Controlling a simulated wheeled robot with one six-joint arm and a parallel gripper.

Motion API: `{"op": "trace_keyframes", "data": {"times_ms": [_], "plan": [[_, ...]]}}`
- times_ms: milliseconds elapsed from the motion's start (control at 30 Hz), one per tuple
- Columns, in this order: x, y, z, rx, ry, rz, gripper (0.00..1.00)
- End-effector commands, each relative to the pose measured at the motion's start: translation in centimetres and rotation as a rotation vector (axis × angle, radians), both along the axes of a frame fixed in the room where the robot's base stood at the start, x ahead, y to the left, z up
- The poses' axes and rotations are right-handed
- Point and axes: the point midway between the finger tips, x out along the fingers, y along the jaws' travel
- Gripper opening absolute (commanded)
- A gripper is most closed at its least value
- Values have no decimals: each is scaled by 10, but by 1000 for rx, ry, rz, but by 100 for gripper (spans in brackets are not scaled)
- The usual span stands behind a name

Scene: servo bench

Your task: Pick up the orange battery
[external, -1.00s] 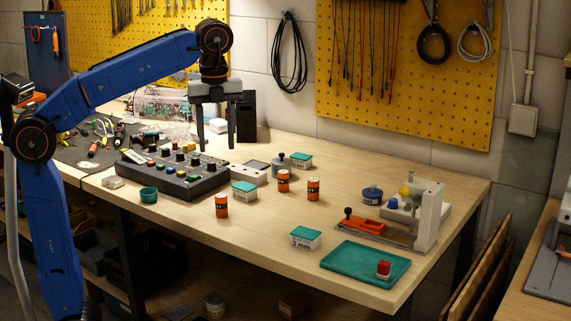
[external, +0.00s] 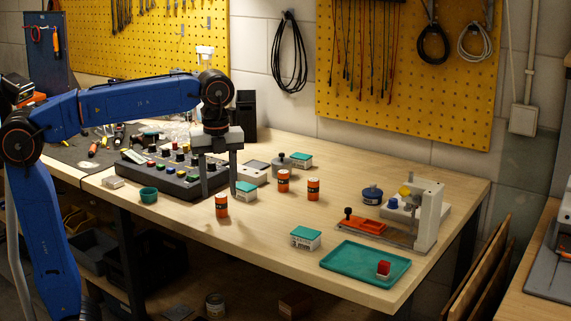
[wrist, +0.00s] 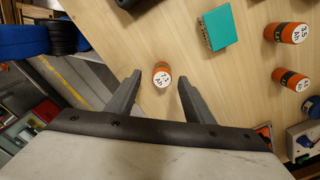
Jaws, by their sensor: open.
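Three orange batteries with dark bands stand on the wooden bench. One battery (external: 221,206) is near the front edge. The other two, a middle battery (external: 283,181) and a right battery (external: 313,189), stand farther back. My gripper (external: 219,187) is open and empty, pointing down above the bench close to the front battery. In the wrist view the white-topped front battery (wrist: 162,76) shows between and beyond my open fingertips (wrist: 159,78), touching neither. The other two batteries, one marked 3.5 Ah (wrist: 286,33), are at the right there.
A green-lidded box (external: 246,192) stands just right of my gripper. Another green-lidded box (external: 305,238) and a green tray (external: 345,267) lie at the right front.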

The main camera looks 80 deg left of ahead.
Motion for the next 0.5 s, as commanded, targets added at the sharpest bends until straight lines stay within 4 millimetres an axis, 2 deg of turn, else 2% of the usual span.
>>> {"op": "trace_keyframes", "data": {"times_ms": [300, 500], "plan": [[3, -1, -38, 0, 2, 0, 47], [4, -1, -51, -1, 0, 0, 47]]}}
